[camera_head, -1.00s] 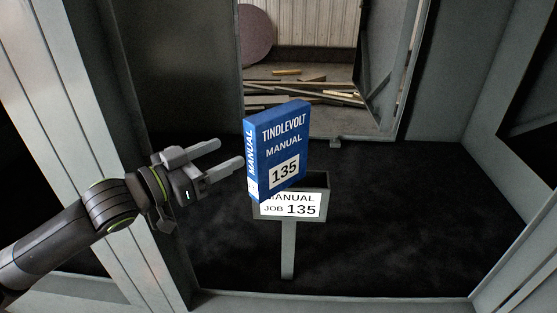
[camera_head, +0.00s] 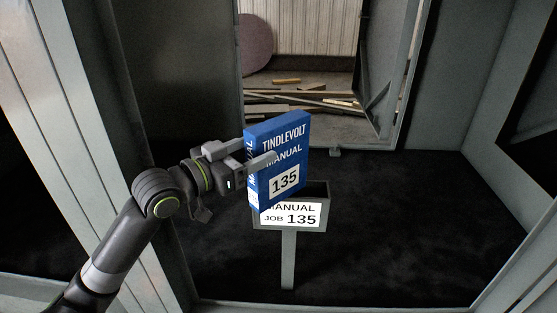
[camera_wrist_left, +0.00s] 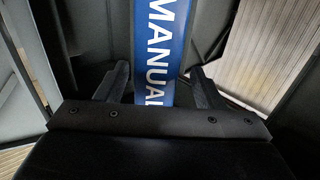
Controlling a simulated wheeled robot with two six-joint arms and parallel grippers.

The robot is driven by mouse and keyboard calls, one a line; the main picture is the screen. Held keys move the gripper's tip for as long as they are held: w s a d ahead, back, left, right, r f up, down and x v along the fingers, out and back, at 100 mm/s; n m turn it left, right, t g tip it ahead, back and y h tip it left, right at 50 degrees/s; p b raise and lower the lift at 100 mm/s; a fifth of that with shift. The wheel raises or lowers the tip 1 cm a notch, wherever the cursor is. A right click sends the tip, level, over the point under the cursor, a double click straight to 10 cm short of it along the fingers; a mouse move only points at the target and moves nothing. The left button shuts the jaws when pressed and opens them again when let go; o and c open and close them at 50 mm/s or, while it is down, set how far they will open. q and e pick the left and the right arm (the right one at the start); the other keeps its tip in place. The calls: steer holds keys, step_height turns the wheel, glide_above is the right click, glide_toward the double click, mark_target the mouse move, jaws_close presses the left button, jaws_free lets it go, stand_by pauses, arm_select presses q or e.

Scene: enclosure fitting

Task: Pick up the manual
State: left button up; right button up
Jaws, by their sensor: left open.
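In the left wrist view the manual's blue spine (camera_wrist_left: 161,50) rises between the two fingers, with a gap on each side. My right gripper is not in view.
The holder stands in a grey enclosure with a dark floor (camera_head: 400,230). A light grey striped panel (camera_head: 60,110) is at the left. Behind, an opening with an angled door (camera_head: 385,70) shows scattered planks (camera_head: 300,100). The floor right of the post is clear.

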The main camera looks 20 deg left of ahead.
mark_target(267, 143)
arm_select(q)
steer(key=x, duration=0.1)
steer(key=p+x, duration=0.1)
steer(key=x, duration=0.1)
steer(key=shift+w+d+r, duration=0.25)
steer(key=shift+d+r, duration=0.1)
steer(key=shift+d, duration=0.05)
steer(key=shift+w+d+f+p, duration=0.1)
steer(key=shift+w+d+p, duration=0.1)
steer(key=shift+w+p, duration=0.15)
steer(key=shift+c, duration=0.3)
jaws_close()
